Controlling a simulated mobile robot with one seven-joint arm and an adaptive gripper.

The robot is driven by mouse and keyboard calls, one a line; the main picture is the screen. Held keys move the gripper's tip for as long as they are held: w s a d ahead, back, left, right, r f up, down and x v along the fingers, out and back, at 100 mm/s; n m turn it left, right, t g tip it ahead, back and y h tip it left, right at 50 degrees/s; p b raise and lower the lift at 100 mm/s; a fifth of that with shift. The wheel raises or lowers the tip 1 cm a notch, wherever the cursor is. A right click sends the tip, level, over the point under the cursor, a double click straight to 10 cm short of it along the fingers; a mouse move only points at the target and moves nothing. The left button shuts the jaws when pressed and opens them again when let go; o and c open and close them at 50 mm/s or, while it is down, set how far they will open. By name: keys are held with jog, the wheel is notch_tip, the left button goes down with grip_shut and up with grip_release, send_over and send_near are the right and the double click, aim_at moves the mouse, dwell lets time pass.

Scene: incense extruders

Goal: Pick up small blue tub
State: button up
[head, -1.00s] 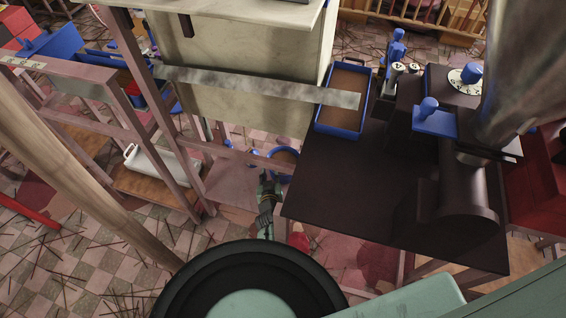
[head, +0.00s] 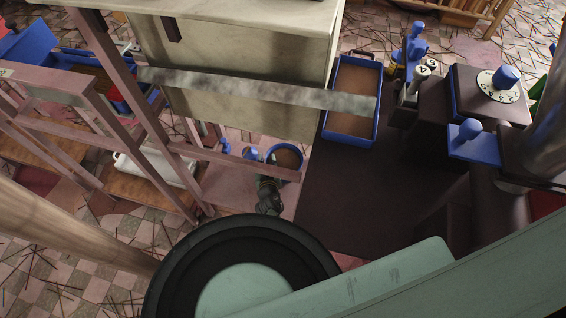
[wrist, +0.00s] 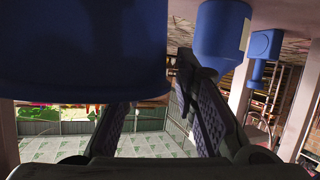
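The small round blue tub (head: 285,151) has a brown inside and sits on a low pinkish shelf left of the dark table in the head view. My gripper (head: 266,184) is dark and is at the tub's near left side. In the wrist view a large blue wall, which looks like the tub (wrist: 80,55), fills the upper left close to the camera. My gripper's two fingers (wrist: 156,84) are spread apart there. The tub's wall overlaps the left fingertip, so contact cannot be told. I see nothing held between the fingers.
Smaller blue items (head: 250,153) stand left of the tub; a blue container (wrist: 222,35) is right of the fingers in the wrist view. The dark table (head: 345,195) carries a blue rectangular tray (head: 351,138). Wooden frame posts (head: 130,90) and a large pale box (head: 245,75) crowd the left and back.

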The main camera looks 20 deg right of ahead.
jog(key=shift+s, duration=0.1)
grip_shut()
jog(key=shift+r, duration=0.1)
dwell(0.7)
jog(key=shift+r, duration=0.1)
